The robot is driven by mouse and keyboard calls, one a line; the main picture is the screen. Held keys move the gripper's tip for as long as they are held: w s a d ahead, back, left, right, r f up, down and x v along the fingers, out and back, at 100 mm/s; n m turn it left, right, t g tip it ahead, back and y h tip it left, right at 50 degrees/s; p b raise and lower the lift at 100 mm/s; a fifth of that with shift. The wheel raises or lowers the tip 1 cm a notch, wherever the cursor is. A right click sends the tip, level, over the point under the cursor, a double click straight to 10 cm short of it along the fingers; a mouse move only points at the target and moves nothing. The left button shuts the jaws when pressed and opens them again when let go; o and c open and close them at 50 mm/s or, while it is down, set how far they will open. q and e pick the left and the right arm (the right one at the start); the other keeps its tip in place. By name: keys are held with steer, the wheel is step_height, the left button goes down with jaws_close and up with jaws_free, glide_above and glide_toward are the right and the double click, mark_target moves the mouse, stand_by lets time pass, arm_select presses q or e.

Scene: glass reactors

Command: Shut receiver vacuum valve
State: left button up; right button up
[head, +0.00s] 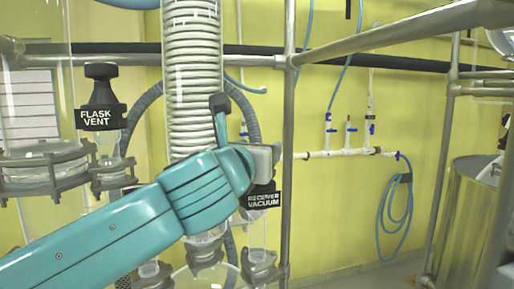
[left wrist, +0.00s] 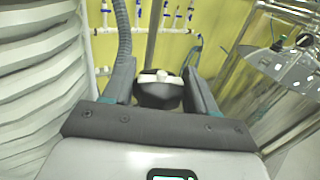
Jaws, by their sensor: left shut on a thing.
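The receiver vacuum valve carries a black label reading RECEIVER VACUUM (head: 263,200), which hangs just below my left gripper (head: 264,160) in the head view. The gripper and wrist hide most of the valve's upper part there. In the left wrist view the valve's black knob with a white top (left wrist: 158,90) sits between the two dark fingers of my left gripper (left wrist: 160,88). The gripper is shut on this knob. Glass fittings (head: 258,235) show below the label. My right gripper is in neither view.
A coiled glass condenser (head: 192,75) stands directly behind my left arm. A flask vent valve (head: 102,100) is at the left. Metal frame poles (head: 289,120) stand close to the gripper's right. A steel vessel (head: 470,215) is at the far right.

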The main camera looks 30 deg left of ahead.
arm_select(q)
steer(key=o, duration=1)
steer(key=shift+w, duration=0.1)
steer(key=shift+c, duration=0.2)
